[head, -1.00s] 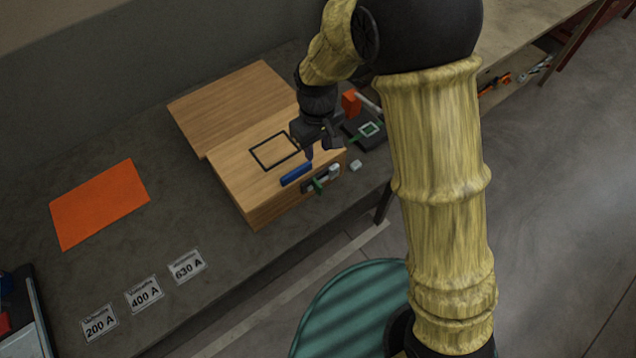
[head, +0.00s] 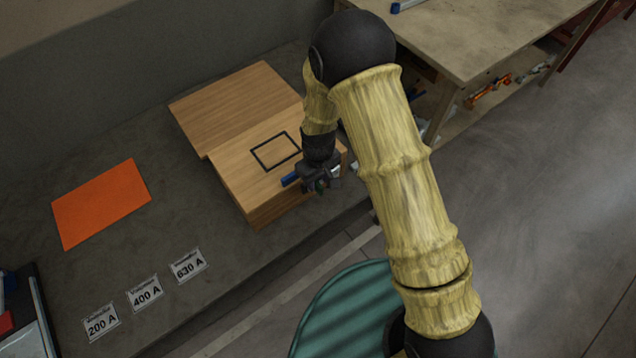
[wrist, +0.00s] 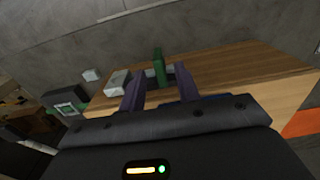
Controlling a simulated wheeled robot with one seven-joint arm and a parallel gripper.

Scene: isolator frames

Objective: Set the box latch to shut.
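The wooden box (head: 235,185) stands on the dark bench. A green latch lever (wrist: 158,66) stands upright on the box's side in the wrist view, with a grey block (wrist: 117,82) to its left.
An orange sheet (head: 100,204) and several ampere labels (head: 145,293) lie on the bench at left. A green-framed dark device (wrist: 67,107) and a small grey block (wrist: 91,75) lie left of the box in the wrist view.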

